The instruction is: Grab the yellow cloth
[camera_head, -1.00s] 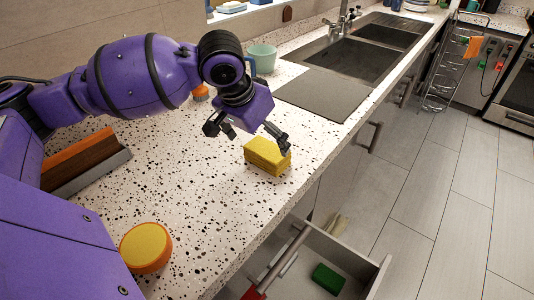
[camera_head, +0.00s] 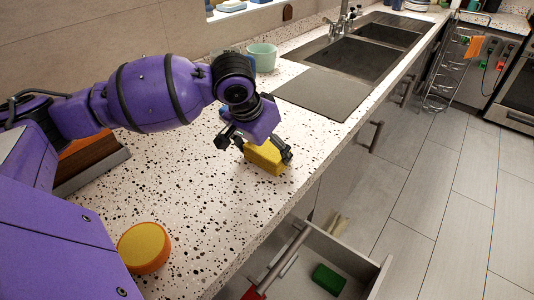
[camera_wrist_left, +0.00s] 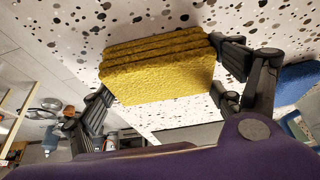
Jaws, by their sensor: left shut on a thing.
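The yellow cloth (camera_head: 264,157) is a folded, thick stack on the speckled countertop, near its front edge. It also shows large in the left wrist view (camera_wrist_left: 160,70), with its folded layers visible. My left gripper (camera_head: 264,150) is over the cloth with its fingers on either side, shut on it. In the left wrist view, one finger touches each end of the cloth. Whether the cloth is still resting on the counter or just off it, I cannot tell. My right gripper is not in view.
A round orange-yellow sponge (camera_head: 144,247) lies on the near counter. An open drawer (camera_head: 335,248) below holds a green item (camera_head: 328,279). A mint cup (camera_head: 262,57) stands behind the arm, beside the sink (camera_head: 352,58). A grey board (camera_head: 322,93) lies on the counter.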

